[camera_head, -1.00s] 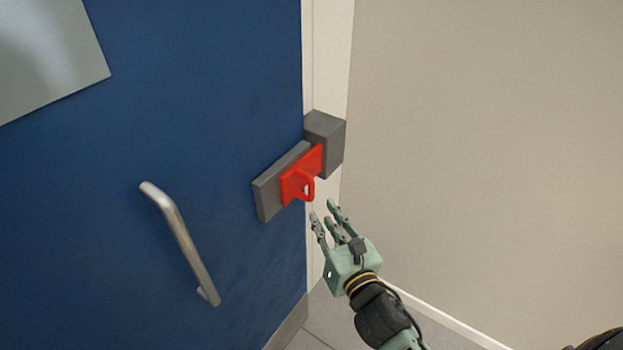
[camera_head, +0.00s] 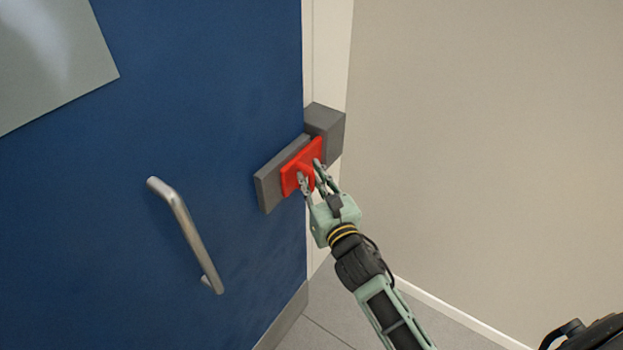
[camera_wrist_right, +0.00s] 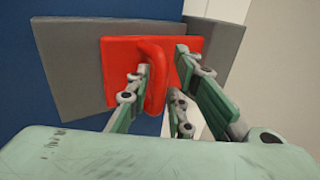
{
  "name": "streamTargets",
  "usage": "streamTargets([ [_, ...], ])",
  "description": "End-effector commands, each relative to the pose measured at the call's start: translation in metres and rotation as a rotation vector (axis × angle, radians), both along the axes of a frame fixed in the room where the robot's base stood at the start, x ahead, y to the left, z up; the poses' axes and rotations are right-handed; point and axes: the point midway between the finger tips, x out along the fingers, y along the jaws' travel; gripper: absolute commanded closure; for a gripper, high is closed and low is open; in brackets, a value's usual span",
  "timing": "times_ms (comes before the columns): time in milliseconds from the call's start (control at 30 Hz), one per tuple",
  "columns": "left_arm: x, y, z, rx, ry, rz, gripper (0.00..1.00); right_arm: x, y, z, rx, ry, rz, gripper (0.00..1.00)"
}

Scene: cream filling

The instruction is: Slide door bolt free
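The red door bolt (camera_head: 303,165) sits on a grey mount (camera_head: 268,187) at the edge of the blue door. Its right end meets the grey block (camera_head: 325,128) on the frame. My right gripper (camera_head: 312,180) is at the bolt's handle. In the right wrist view, the fingers (camera_wrist_right: 162,85) are spread apart around the red handle (camera_wrist_right: 156,75), one on its left and the others on its right. The left finger is very near the handle; I cannot tell if it touches. My left gripper is out of view.
A silver pull handle (camera_head: 185,232) stands out from the blue door (camera_head: 220,90) left of the bolt. A pale panel (camera_head: 50,55) is at the door's upper left. A bare beige wall (camera_head: 480,130) is on the right.

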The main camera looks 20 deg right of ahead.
Motion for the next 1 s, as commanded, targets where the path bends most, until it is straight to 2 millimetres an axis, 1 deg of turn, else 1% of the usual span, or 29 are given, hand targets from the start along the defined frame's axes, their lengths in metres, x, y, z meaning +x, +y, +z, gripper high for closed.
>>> streamTargets([
  [33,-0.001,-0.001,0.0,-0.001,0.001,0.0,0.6,0.0,0.0,0.0,0.0,0.0,0.0,0.83],
  [233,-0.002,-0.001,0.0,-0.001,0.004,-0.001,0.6,0.0,0.0,0.0,0.0,0.0,0.0,1.0],
  [700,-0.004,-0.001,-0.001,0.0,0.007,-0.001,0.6,-0.001,0.001,0.0,0.001,0.0,0.0,1.0],
  [767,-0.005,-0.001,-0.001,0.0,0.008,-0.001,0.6,-0.005,0.006,-0.001,0.001,0.001,0.001,1.0],
  [900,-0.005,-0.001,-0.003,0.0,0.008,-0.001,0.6,-0.019,0.025,-0.002,0.003,0.002,0.003,1.0],
  [1000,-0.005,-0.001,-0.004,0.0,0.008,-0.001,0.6,-0.026,0.032,-0.001,0.002,0.001,0.001,1.0],
])
